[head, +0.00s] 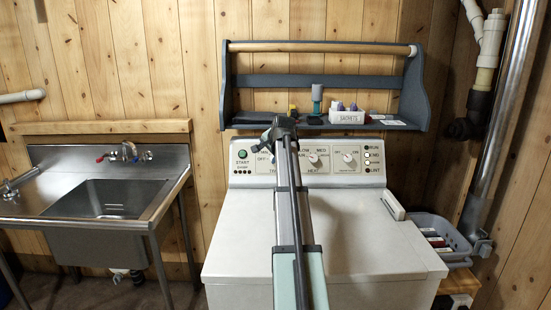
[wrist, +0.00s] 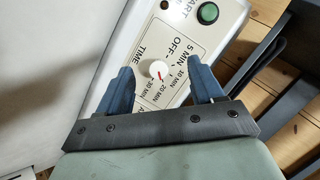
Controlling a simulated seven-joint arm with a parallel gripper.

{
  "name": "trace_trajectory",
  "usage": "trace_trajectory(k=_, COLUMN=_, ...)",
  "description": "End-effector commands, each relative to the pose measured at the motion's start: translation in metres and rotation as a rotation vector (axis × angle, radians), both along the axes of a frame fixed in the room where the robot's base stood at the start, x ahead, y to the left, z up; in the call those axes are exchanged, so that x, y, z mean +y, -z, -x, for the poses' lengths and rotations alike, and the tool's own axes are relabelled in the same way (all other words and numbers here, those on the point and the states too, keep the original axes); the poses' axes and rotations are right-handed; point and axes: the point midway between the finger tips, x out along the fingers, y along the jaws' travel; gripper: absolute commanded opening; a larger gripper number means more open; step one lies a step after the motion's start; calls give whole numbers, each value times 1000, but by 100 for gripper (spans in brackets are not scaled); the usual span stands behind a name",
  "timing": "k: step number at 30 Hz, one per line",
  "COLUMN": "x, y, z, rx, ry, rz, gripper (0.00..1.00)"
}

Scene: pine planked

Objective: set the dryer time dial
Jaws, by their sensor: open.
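The dryer (head: 340,240) stands in the middle of the head view. Its time dial (wrist: 158,69) is a round white knob with a red mark, on a panel lettered TIME, OFF and several minute values. The red mark points down and right in the wrist view, towards the 20 MIN side; the exact setting is hard to tell. My gripper (wrist: 161,75) is open, its two blue fingers on either side of the dial. I cannot tell whether they touch it. In the head view my gripper (head: 280,128) and arm hide the time dial.
A green START button (wrist: 208,13) is near the right finger. Other knobs (head: 314,158) sit right of my arm. A blue-grey shelf (head: 320,82) holding a sachets box (head: 347,116) hangs above the panel. A metal sink (head: 105,200) stands left, a grey basket (head: 440,238) right.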

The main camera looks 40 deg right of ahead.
Motion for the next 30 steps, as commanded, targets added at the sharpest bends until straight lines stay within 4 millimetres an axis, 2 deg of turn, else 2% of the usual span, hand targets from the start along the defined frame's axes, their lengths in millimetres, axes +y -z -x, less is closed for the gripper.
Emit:
trace_trajectory(k=1, x=-15, y=-11, z=12, rx=-19, ry=28, rz=-18, gripper=66)
trace_trajectory(k=3, x=-27, y=-20, z=23, rx=-41, ry=54, rz=-41, gripper=66)
trace_trajectory(k=7, x=-40, y=-31, z=37, rx=-66, ry=85, rz=-68, gripper=66)
trace_trajectory(k=11, x=-45, y=-32, z=38, rx=-73, ry=93, rz=-76, gripper=66)
trace_trajectory(k=17, x=-52, y=-17, z=23, rx=-71, ry=93, rz=-79, gripper=66)
trace_trajectory(k=30, x=-76, y=33, z=-29, rx=-72, ry=92, rz=-77, gripper=66)
